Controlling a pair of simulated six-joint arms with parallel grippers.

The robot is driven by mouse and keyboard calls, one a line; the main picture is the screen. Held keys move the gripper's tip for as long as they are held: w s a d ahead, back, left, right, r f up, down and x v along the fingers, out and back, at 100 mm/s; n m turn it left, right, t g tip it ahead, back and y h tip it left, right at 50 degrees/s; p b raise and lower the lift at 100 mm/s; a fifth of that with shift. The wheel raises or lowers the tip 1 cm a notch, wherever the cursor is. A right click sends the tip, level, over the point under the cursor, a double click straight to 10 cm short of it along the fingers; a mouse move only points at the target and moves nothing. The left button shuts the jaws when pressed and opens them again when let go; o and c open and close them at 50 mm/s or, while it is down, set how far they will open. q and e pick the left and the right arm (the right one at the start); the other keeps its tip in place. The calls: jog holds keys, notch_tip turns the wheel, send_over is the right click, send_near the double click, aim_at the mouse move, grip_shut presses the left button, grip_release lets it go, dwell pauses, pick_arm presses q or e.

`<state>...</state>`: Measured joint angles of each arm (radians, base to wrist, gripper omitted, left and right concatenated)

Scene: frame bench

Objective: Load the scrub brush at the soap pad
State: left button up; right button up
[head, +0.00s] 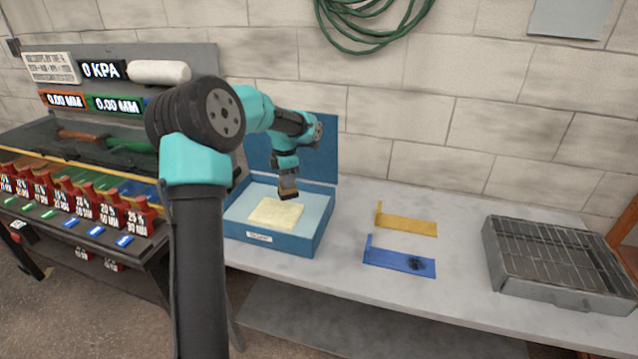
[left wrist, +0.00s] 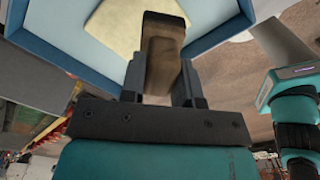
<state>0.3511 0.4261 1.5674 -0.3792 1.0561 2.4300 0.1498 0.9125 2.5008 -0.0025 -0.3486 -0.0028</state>
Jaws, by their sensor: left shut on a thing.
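The scrub brush (head: 288,189) is a small brown block held in my left gripper (head: 286,176), which is shut on it. In the left wrist view the brush (left wrist: 162,55) sits between the two dark fingers of the left gripper (left wrist: 160,85). The soap pad (head: 276,214) is pale yellow and lies in an open blue box (head: 275,241) with its lid raised. The brush is over the back right part of the pad; I cannot tell whether they touch. The pad (left wrist: 115,28) is partly hidden behind the brush in the left wrist view. My right gripper is not seen.
A yellow bracket (head: 407,225) and a blue bracket (head: 395,257) with a dark patch lie on the grey bench (head: 340,285). A metal rack tray (head: 550,262) stands at the right. A test bench with displays (head: 100,70) and red blocks is at the left.

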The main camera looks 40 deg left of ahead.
pick_arm(q)
jog(key=shift+n, duration=0.6)
jog(key=a, duration=0.1)
jog(key=s+a, duration=0.1)
jog(key=a, duration=0.1)
jog(key=a+f, duration=0.1)
jog(key=a, duration=0.1)
jog(key=shift+s+a+f, duration=0.1)
jog(key=shift+s, duration=0.05)
jog(key=shift+f, duration=0.15)
jog(key=shift+f, duration=2.9)
jog(key=shift+f, duration=0.6)
jog(key=shift+r, duration=0.1)
notch_tip(320, 180, up, 7)
dwell(0.8)
